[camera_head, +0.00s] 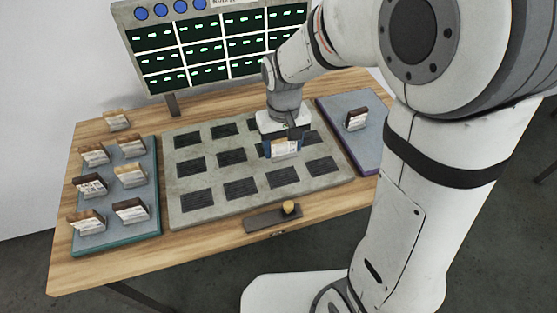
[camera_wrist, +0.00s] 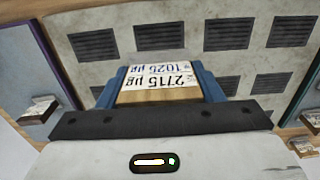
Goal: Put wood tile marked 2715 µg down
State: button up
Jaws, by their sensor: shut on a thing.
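The wood tile marked 2715 µg (camera_wrist: 158,92) is clamped between the blue fingers of my gripper (camera_wrist: 160,78) in the wrist view. Its white label reads upside down there, with a second line that looks like 1025 µg. In the head view the tile (camera_head: 286,149) shows below my gripper (camera_head: 282,147), over the grey plate (camera_head: 216,208) with its rows of dark ribbed pads. The gripper stands over the middle-right part of the plate. I cannot tell whether the tile touches a pad; the gripper hides what is beneath.
A teal mat (camera_head: 117,239) at left holds several labelled wood tiles, and one tile (camera_head: 117,120) stands behind it. A purple mat (camera_head: 359,145) at right holds one tile (camera_head: 355,119). A display board (camera_head: 205,50) stands at the back. A small dark block with a knob (camera_head: 271,220) is at the front.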

send_over(282, 177)
notch_tip(282, 177, down, 6)
jog(key=shift+w+f, duration=0.1)
jog(key=shift+w, duration=0.05)
jog(key=shift+f, duration=1.8)
jog(key=shift+f+b, duration=0.2)
jog(key=shift+b, duration=0.1)
jog(key=o, duration=1.1)
jog(key=shift+o, duration=0.2)
jog(key=shift+r, duration=0.15)
